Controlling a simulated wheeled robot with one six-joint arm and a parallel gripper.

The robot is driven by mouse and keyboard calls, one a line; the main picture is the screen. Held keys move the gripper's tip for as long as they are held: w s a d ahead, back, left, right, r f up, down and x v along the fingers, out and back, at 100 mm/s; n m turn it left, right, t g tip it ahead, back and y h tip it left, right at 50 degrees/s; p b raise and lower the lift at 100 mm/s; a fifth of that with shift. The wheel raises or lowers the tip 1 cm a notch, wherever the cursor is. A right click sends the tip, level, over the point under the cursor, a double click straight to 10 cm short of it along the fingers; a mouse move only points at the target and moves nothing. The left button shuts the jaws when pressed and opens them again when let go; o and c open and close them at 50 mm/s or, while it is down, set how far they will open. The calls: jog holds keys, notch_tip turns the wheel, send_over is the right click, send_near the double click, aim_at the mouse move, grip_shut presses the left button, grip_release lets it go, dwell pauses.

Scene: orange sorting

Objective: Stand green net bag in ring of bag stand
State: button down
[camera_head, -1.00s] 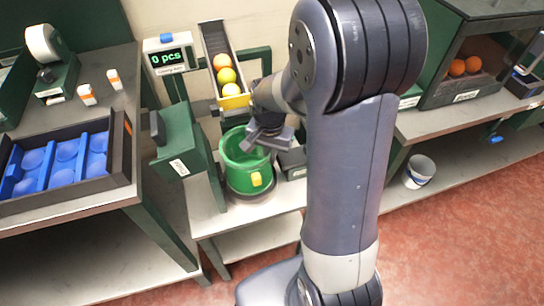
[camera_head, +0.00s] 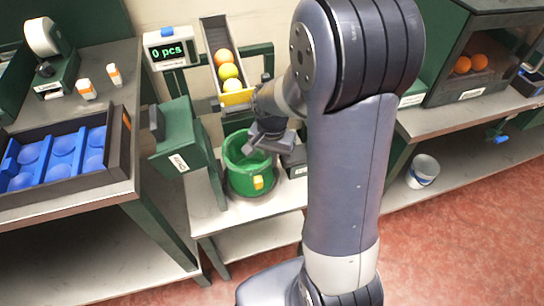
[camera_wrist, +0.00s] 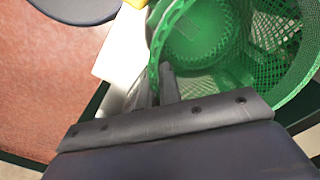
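The green net bag (camera_head: 238,178) stands upright below the sloped chute, with a yellow tag (camera_head: 258,183) on its front. In the wrist view the bag (camera_wrist: 205,40) is open-topped and looks empty. My gripper (camera_head: 254,149) reaches its rim from above. In the wrist view the two fingers of my gripper (camera_wrist: 159,85) are close together, one inside and one outside the rim, and look shut on it. The bag stand's ring is not clearly visible; the bag hides it, and I cannot tell if the bottom rests fully in it.
The chute (camera_head: 218,45) holds an orange and two yellowish fruits above the bag. A counter display (camera_head: 170,48) reads 0 pcs. A green box (camera_head: 183,140) stands close left of the bag. A blue-celled tray (camera_head: 122,160) is on the left table. A white bucket (camera_head: 422,170) is at right.

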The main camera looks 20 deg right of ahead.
dwell(0.4)
jog(key=c, duration=1.5)
grip_release()
jog(key=shift+c, duration=0.2)
jog(key=shift+r, duration=0.1)
notch_tip(320, 180, up, 9)
jog(key=p, duration=0.7)
jog(key=shift+p, duration=0.3)
jog(key=shift+f, duration=0.2)
notch_tip(320, 180, down, 9)
jog(key=b, duration=0.7)
jog(key=shift+r, duration=0.15)
